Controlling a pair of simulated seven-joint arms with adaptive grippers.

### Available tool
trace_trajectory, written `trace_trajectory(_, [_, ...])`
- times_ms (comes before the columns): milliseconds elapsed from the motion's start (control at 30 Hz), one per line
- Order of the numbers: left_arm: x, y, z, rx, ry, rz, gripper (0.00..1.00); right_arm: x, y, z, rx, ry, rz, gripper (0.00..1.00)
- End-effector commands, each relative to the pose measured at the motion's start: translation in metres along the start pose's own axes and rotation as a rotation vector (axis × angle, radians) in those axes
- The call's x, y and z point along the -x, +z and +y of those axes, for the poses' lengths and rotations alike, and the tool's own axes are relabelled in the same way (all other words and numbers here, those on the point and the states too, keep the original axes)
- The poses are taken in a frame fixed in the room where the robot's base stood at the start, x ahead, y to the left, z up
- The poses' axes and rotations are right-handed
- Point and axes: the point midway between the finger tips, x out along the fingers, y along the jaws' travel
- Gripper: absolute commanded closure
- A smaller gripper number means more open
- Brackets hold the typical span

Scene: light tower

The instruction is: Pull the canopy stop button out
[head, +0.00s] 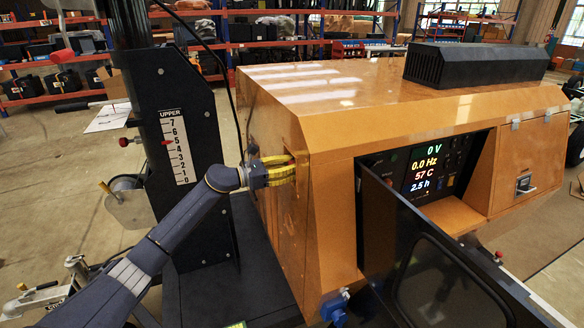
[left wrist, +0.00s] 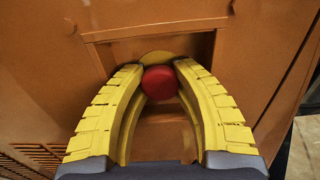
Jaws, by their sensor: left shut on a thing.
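The canopy stop button is a red round knob (left wrist: 160,81) on a yellow backing plate (left wrist: 157,57), set in a rectangular recess of the orange canopy. In the left wrist view the yellow fingers of my left gripper (left wrist: 159,72) reach into the recess, one on each side of the knob, shut on it. In the head view my left gripper (head: 291,168) is at the recess in the canopy's left end face. A bit of red shows between its fingers there, with most of the button hidden. My right gripper is not in view.
The orange canopy (head: 330,90) fills the middle, with a black box (head: 475,65) on top. An open dark door (head: 430,265) stands before a lit control panel (head: 425,170). The black mast (head: 170,120) with a number scale stands left of the canopy.

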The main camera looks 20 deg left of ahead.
Motion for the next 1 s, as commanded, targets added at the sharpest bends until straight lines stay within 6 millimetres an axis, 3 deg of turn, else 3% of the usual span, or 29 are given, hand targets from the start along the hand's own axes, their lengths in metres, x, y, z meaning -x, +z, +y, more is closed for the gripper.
trace_trajectory(733, [0.018, -0.001, 0.0, 0.001, -0.001, 0.002, 1.0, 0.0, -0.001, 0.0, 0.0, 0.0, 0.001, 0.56])
trace_trajectory(767, [0.018, -0.001, 0.0, 0.001, -0.001, 0.002, 0.69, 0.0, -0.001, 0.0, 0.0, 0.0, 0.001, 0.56])
trace_trajectory(1000, [0.018, 0.0, 0.0, 0.0, 0.0, 0.001, 0.41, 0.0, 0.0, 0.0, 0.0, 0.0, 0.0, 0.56])
